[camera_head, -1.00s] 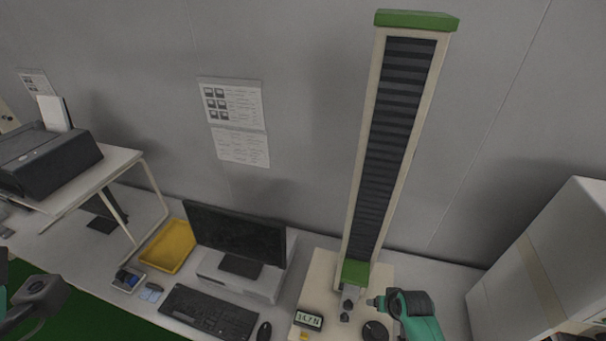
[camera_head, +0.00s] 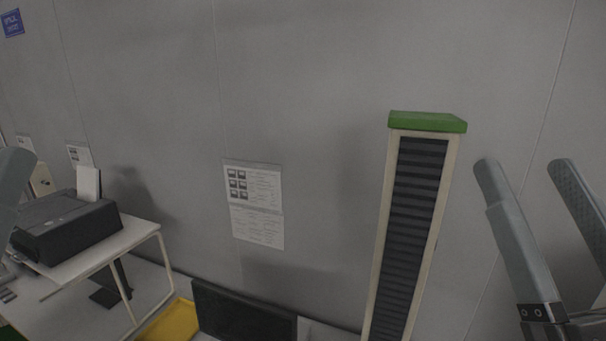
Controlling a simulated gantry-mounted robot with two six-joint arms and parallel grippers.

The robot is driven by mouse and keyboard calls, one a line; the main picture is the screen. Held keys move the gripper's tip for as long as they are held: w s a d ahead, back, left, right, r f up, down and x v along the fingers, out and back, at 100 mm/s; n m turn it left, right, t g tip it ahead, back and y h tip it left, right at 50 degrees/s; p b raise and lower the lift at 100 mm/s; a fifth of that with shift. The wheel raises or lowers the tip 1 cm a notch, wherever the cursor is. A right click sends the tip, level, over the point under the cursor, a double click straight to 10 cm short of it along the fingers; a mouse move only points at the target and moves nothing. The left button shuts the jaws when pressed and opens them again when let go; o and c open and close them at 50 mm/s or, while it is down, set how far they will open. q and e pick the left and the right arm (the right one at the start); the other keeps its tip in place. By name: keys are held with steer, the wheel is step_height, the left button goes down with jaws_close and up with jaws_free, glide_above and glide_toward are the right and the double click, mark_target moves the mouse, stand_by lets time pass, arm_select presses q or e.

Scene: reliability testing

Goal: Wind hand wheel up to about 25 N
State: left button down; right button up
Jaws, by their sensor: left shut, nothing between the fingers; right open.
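The tall test stand (camera_head: 412,235) has a cream frame, a dark ribbed front and a green cap (camera_head: 427,122). Only its upper part shows; its base, the hand wheel and the force display are below the picture. My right gripper (camera_head: 525,165) is raised at the right, to the right of the column and apart from it. Its two long grey fingers point up, spread wide, with nothing between them. Part of my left gripper (camera_head: 11,185) shows at the left edge, shut, mostly cut off by the frame.
A dark printer (camera_head: 68,232) stands on a white side table (camera_head: 135,236) at the left. A yellow tray (camera_head: 172,322) and a black monitor (camera_head: 240,318) show at the bottom.

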steer(key=shift+t+y, duration=0.3)
steer(key=shift+t, duration=0.3)
steer(key=s, duration=0.1)
steer(key=s+r, duration=0.2)
steer(key=s, duration=0.1)
steer(key=shift+s, duration=0.1)
steer(key=shift+d, duration=0.1)
stand_by(0.6)
